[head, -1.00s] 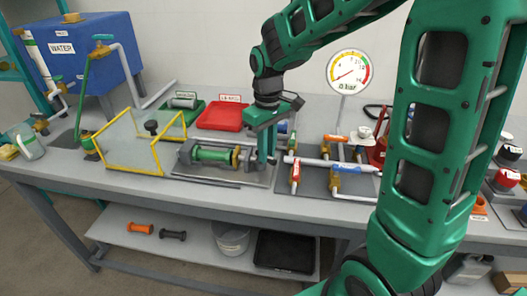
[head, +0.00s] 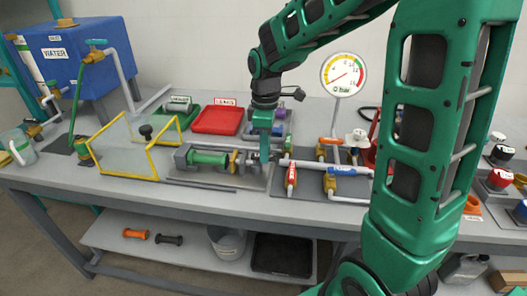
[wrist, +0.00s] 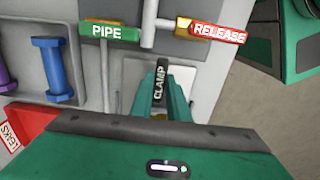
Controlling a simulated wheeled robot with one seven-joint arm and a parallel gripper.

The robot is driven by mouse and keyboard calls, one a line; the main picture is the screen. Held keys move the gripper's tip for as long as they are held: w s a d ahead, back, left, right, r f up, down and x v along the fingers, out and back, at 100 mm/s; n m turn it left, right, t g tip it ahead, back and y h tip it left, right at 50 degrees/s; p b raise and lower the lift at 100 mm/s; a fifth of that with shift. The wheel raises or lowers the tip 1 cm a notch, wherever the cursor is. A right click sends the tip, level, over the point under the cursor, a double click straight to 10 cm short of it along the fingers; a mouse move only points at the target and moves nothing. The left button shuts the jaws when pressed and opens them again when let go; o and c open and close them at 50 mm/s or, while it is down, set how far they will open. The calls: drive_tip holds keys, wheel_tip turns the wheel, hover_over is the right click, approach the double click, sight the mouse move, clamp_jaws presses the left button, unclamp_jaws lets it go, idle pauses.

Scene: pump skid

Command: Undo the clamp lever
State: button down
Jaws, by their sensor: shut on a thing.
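The clamp lever (wrist: 160,82) is a dark upright bar marked CLAMP. In the wrist view it stands between the two green fingers of my gripper (wrist: 165,98), which are shut on it. In the head view my gripper (head: 266,150) points down at the right end of the green-bodied cylinder (head: 209,158). The lever cannot be made out there behind the fingers. The clamp's base and joint are mostly hidden in both views.
A red RELEASE handle (wrist: 214,31) and a green PIPE handle (wrist: 108,31) lie close beyond the fingers. A yellow-framed clear guard (head: 125,148) stands left of the cylinder. A red tray (head: 217,120) and a pressure gauge (head: 343,74) are behind.

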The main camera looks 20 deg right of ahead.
idle(0.4)
drive_tip(key=c, duration=2)
unclamp_jaws()
drive_tip(key=shift+r, duration=0.1)
wheel_tip(320, 180, up, 11)
drive_tip(key=shift+f, duration=0.2)
drive_tip(key=shift+d, duration=0.1)
